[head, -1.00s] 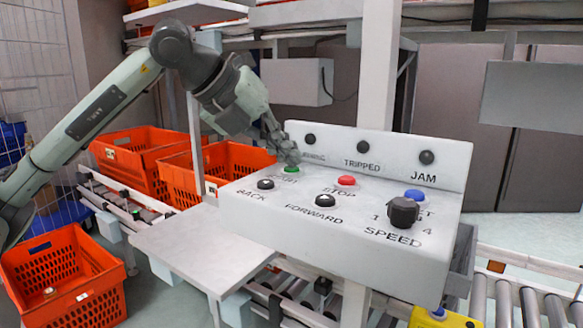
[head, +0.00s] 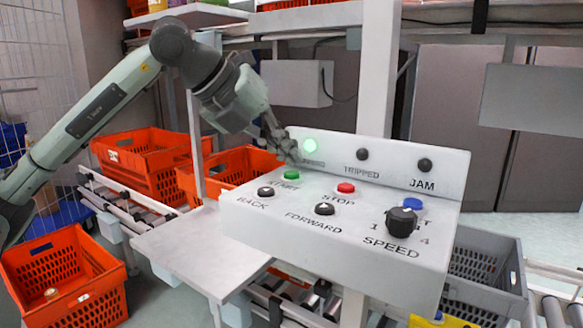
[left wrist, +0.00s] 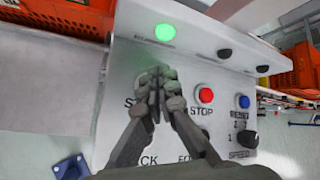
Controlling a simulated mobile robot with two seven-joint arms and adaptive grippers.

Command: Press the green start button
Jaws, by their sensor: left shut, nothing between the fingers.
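The green start button (head: 291,175) sits on the white control panel (head: 330,240), above the START label. My left gripper (head: 292,160) is shut and empty, with its fingertips a little above and behind the button; a small gap shows. In the left wrist view the closed fingers (left wrist: 155,82) cover the button and part of its label. The RUNNING lamp (head: 310,146) on the upright back plate glows green, also in the left wrist view (left wrist: 165,32). My right gripper is in neither view.
Near the start button are a red STOP button (head: 346,188), black BACK (head: 266,191) and FORWARD (head: 325,208) buttons, a blue button (head: 412,204) and a black SPEED knob (head: 401,222). Orange totes (head: 150,165) and a grey tote (head: 490,265) stand around the panel.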

